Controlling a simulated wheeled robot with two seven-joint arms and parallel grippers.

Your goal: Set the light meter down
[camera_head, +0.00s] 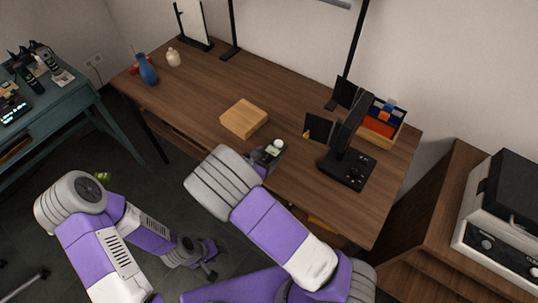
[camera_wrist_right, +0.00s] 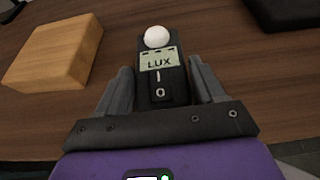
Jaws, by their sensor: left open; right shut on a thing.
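The light meter (camera_wrist_right: 160,75) is black, with a white dome, a pale LUX display and a switch marked I and O. It sits between the two grey fingers of my right gripper (camera_wrist_right: 162,92), which is shut on it. In the head view the meter's white dome (camera_head: 277,144) shows at my right gripper (camera_head: 268,157), over the front part of the wooden table (camera_head: 205,92). I cannot tell whether the meter's underside touches the tabletop. My left gripper (camera_head: 211,264) is low over the floor, in front of the table, open and empty.
A wooden block (camera_head: 243,118) lies just left of the meter. A black stand (camera_head: 347,165) with a dark panel is to the right, before a box of coloured items (camera_head: 384,117). A blue vase (camera_head: 147,70) stands far left. Bare tabletop lies behind the block.

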